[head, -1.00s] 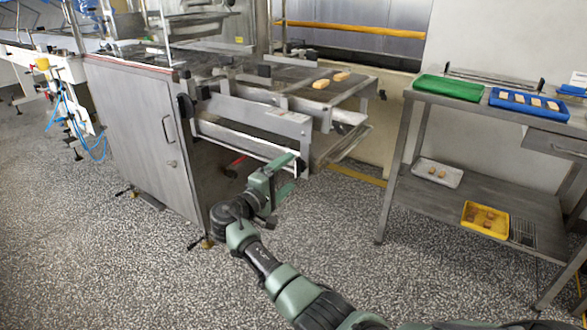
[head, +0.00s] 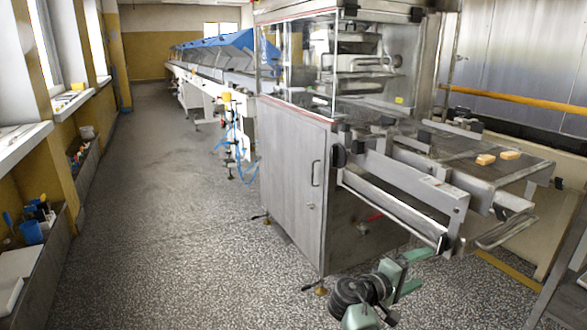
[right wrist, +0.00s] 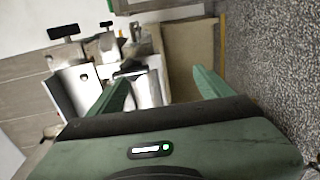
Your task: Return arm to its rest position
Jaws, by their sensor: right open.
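My right arm's green gripper (head: 408,272) is low in the head view, in front of the steel enrober machine (head: 297,185) and below its outfeed end. In the right wrist view the two green fingers (right wrist: 158,90) stand apart with nothing between them, so it is open and empty. Behind the fingers the wrist view shows metal machine parts and the speckled floor. My left gripper is not in view.
Two orange-brown pieces (head: 497,157) lie on the mesh belt (head: 465,165). A long line with blue covers (head: 222,48) runs to the back. The speckled floor (head: 165,220) on the left is clear. Bins and shelves (head: 40,230) stand along the left wall.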

